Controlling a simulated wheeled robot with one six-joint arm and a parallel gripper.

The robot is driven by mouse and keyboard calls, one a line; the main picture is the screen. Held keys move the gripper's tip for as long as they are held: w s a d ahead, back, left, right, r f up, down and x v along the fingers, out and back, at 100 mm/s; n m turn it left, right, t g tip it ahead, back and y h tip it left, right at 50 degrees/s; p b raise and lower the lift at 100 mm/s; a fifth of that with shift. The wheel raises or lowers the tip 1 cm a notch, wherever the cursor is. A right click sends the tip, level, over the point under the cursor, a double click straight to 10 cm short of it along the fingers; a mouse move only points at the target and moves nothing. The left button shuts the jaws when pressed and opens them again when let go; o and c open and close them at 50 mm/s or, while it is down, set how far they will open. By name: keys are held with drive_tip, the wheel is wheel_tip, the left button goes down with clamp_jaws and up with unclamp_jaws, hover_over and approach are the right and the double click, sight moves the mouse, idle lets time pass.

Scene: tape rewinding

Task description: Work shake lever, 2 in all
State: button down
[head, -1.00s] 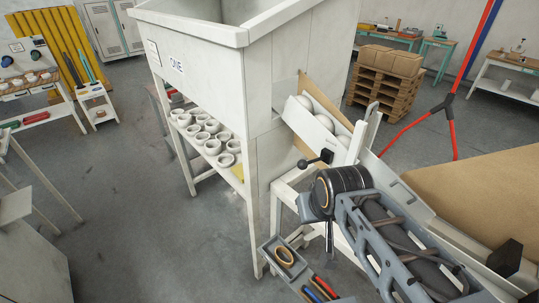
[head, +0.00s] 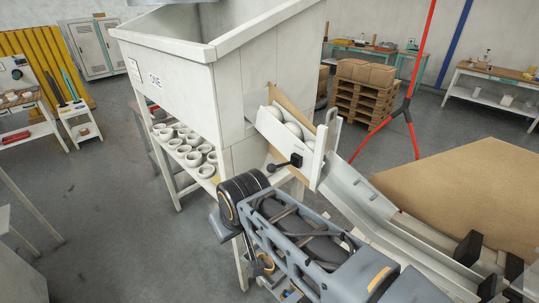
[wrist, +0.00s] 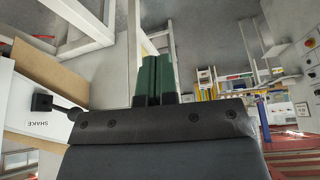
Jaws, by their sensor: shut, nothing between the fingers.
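The shake lever (head: 281,164) is a short black rod with a ball knob, set on a black block on the side of the white chute (head: 315,160). It points left and slightly down in the head view. The lever's block (wrist: 42,102) also shows at the left of the wrist view, above a label reading SHAKE (wrist: 37,123). My gripper (wrist: 153,78) has dark green fingers pressed together and empty. The lever lies left of the fingers in the wrist view, apart from them. In the head view my arm hides the fingertips.
Several white rounded pieces (head: 292,130) lie in the chute under the large hopper (head: 185,75). Pale cups (head: 185,146) crowd the shelf beneath it. A long trough (head: 375,205) runs down right beside a brown board (head: 465,195).

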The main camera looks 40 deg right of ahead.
drive_tip(key=w+d+r+n+g, duration=0.1)
drive_tip(key=w+d+r+g, duration=0.1)
drive_tip(key=w+d+r, duration=0.85)
wheel_tip(320, 180, up, 8)
drive_tip(key=n+g+y, duration=0.2)
drive_tip(key=n, duration=0.1)
hover_over(283, 164)
drive_tip(key=w+a, duration=0.1)
drive_tip(key=w, duration=0.1)
drive_tip(key=shift+f+p, duration=0.1)
drive_tip(key=shift+p, duration=0.35)
drive_tip(key=shift+s+a+f, duration=0.2)
drive_tip(key=shift+a+f, duration=0.25)
drive_tip(key=shift+f, duration=1.75)
drive_tip(key=shift+s+a+f, duration=0.25)
drive_tip(key=shift+a+f, duration=0.2)
drive_tip(key=shift+f, duration=1.7)
drive_tip(key=shift+s+a+f, duration=0.2)
drive_tip(key=shift+a+f, duration=0.25)
drive_tip(key=shift+f, duration=1.75)
drive_tip(key=shift+f+b, duration=0.15)
drive_tip(key=shift+b, duration=0.3)
